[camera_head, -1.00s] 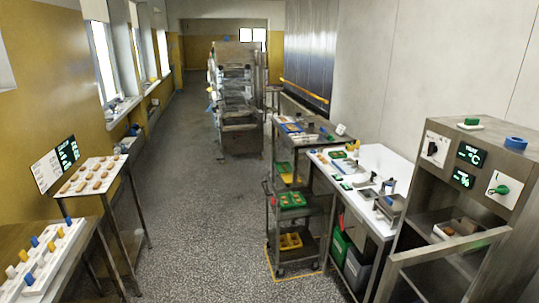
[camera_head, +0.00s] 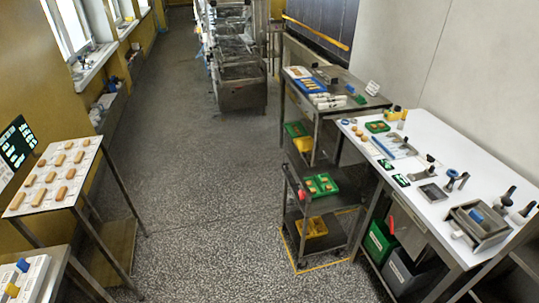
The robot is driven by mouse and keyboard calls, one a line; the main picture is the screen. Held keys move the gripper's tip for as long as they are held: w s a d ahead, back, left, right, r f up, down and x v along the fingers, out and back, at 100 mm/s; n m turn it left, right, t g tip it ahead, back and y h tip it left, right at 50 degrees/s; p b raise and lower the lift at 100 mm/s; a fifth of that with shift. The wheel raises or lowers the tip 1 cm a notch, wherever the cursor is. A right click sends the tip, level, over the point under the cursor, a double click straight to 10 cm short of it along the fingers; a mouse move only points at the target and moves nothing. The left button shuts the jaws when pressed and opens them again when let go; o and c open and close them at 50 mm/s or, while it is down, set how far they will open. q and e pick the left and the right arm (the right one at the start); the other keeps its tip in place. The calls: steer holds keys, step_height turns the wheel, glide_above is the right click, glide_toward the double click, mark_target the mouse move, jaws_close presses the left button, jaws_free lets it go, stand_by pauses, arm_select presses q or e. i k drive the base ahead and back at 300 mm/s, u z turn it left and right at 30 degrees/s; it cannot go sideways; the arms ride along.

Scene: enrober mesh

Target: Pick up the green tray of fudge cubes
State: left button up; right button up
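A green tray (camera_head: 321,187) with small orange-brown pieces in it sits on the upper shelf of a steel trolley, right of the picture's middle. The pieces look like fudge cubes but are small in the view. Neither of my grippers is in view.
The trolley (camera_head: 302,220) stands inside a yellow floor outline, with a yellow tray (camera_head: 311,228) on its lower level. The white worktop (camera_head: 440,140) holds several metal tools. A green bin (camera_head: 380,242) stands under it. The speckled floor (camera_head: 210,200) is clear.

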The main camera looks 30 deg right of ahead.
mark_target(319, 183)
steer(key=u, duration=0.05)
steer(key=i, duration=2.05)
steer(key=z, duration=0.8)
steer(key=i, duration=1.3)
steer(key=z, duration=1.7)
steer(key=i, duration=0.7)
steer(key=z, duration=0.5)
